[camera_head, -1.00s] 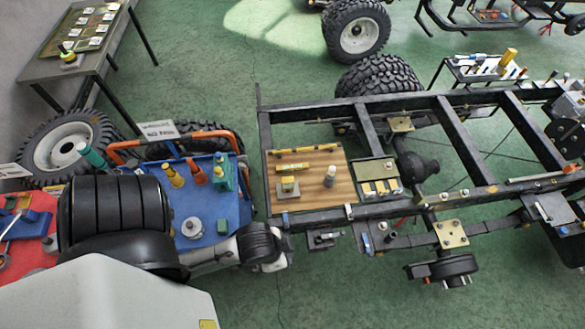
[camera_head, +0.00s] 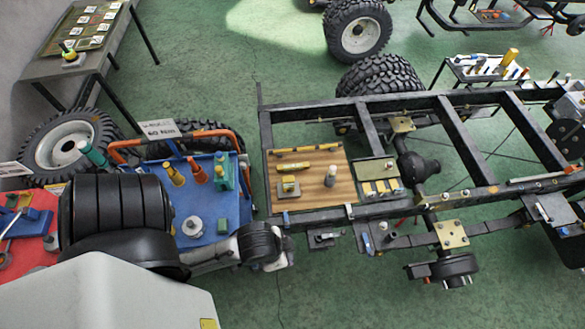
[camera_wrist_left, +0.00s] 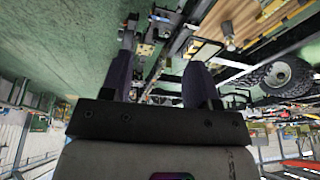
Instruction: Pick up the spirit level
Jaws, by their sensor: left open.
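A short yellow bar (camera_head: 294,169), which looks like the spirit level, lies on a wooden board (camera_head: 335,203) on the chassis frame. A longer, thin yellow bar (camera_head: 306,149) lies behind it along the board's far edge, so I cannot be sure which is the level. My left arm comes in from the left, and its wrist is in front of the board, apart from both bars. My left gripper (camera_wrist_left: 160,85) is open and empty in the left wrist view, with its dark fingers spread. Its fingertips are hard to make out in the head view. My right gripper is not in view.
A grey block with a yellow top (camera_head: 289,187) and an upright pale cylinder (camera_head: 331,176) share the board. Black chassis rails (camera_head: 450,140) run right. Green floor (camera_head: 340,290) is open in front.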

